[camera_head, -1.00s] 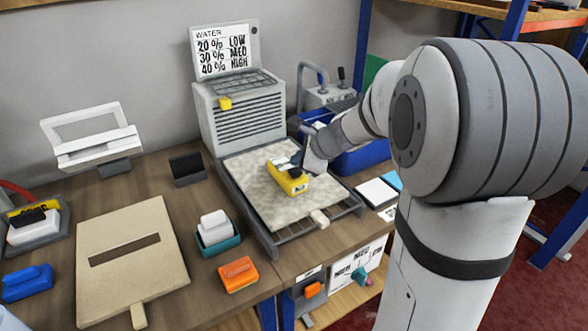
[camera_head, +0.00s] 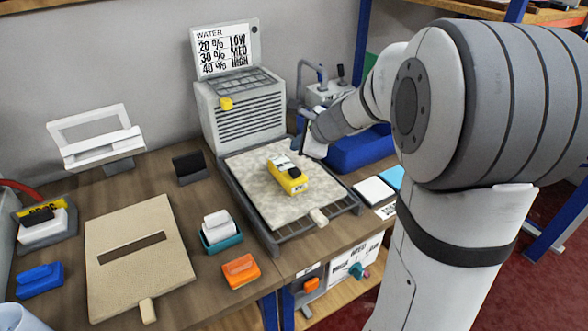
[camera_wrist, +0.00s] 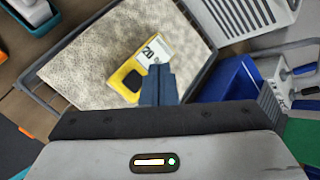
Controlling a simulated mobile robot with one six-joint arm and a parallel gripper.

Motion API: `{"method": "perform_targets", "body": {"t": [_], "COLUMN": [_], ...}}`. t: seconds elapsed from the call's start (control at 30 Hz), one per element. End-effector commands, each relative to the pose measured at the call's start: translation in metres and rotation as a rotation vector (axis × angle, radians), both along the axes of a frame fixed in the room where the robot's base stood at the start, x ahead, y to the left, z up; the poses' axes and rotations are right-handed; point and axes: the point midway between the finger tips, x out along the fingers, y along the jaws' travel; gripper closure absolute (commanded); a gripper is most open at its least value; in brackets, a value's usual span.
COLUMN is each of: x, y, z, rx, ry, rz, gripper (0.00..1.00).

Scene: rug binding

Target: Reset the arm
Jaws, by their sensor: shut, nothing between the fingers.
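My gripper (camera_wrist: 160,82) is shut and empty in the wrist view, its dark blue-grey fingers together. In that view the fingertips overlap the yellow meter (camera_wrist: 139,70), which has a display reading 20. In the head view the yellow meter (camera_head: 291,181) lies on a speckled grey rug piece in a dark tray, and my arm reaches in from the right. My gripper (camera_head: 302,150) is above and behind the meter there, partly seen edge-on, and looks apart from it.
A grey vented machine (camera_head: 240,112) with a WATER sign (camera_head: 225,47) stands behind the tray (camera_head: 313,222). A blue bin (camera_head: 358,150) is right of it. A beige board (camera_head: 138,278), an orange block (camera_head: 241,271), a teal holder (camera_head: 221,240) and a blue block (camera_head: 39,281) are on the left.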

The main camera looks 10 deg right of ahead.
Motion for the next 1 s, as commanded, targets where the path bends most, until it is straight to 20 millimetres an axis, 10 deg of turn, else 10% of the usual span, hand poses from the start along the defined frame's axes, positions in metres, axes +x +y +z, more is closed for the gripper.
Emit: {"method": "perform_targets", "body": {"t": [0.57,0.8,1.0], "x": [-0.019,-0.132,-0.226], "y": [0.01,0.042,0.031], "z": [0.004,0.003,-0.01], "rx": [-0.078,-0.526,-0.896], "ry": [-0.014,-0.068,-0.072], "rz": [0.105,0.723,1.263], "gripper": [1.0,1.0,1.0]}}
